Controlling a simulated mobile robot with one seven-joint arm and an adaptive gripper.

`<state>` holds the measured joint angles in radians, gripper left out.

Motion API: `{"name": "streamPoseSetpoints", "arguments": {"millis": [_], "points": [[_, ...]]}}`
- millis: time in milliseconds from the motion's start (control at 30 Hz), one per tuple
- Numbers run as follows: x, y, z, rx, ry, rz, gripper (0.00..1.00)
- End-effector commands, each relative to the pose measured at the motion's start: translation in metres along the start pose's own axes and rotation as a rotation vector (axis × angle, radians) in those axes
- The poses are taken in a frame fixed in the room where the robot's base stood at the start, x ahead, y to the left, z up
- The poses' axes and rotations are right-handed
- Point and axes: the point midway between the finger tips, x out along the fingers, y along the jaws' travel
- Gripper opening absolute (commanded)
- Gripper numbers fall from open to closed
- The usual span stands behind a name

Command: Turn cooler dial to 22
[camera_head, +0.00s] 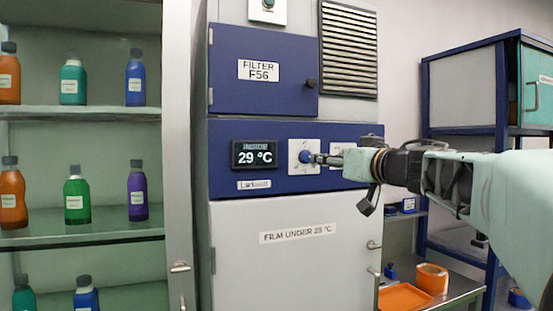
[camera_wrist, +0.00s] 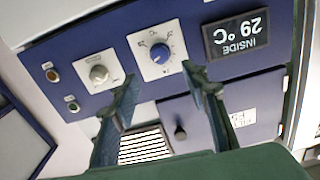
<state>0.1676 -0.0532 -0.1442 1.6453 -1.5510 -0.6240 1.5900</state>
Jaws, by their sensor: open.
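The blue cooler dial (camera_head: 306,157) sits on a white square plate on the cooler's dark blue panel, right of the display (camera_head: 254,153), which reads 29 °C. In the wrist view, which is upside down, the dial (camera_wrist: 160,53) is fully visible with tick marks around it, and the display (camera_wrist: 239,36) reads INSIDE 29 °C. My gripper (camera_head: 318,159) is at the dial in the head view and partly covers its right side. In the wrist view my gripper's fingers (camera_wrist: 160,73) are spread, with the dial just beyond and between their tips. I cannot tell whether they touch it.
A second, grey knob (camera_wrist: 98,73) and two small buttons share the panel. A filter door (camera_head: 262,95) with a round knob is above, a white door (camera_head: 290,255) below. A glass-front bottle cabinet (camera_head: 80,238) stands left; a blue rack (camera_head: 465,130) stands right.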

Motion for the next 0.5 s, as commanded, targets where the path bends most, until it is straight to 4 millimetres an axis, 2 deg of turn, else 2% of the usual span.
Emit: {"name": "streamPoseSetpoints", "arguments": {"millis": [300, 500], "points": [[0.057, -0.001, 0.000, 0.002, 0.000, -0.003, 0.41], [0.084, -0.002, 0.000, 0.001, 0.001, -0.004, 0.41]]}}
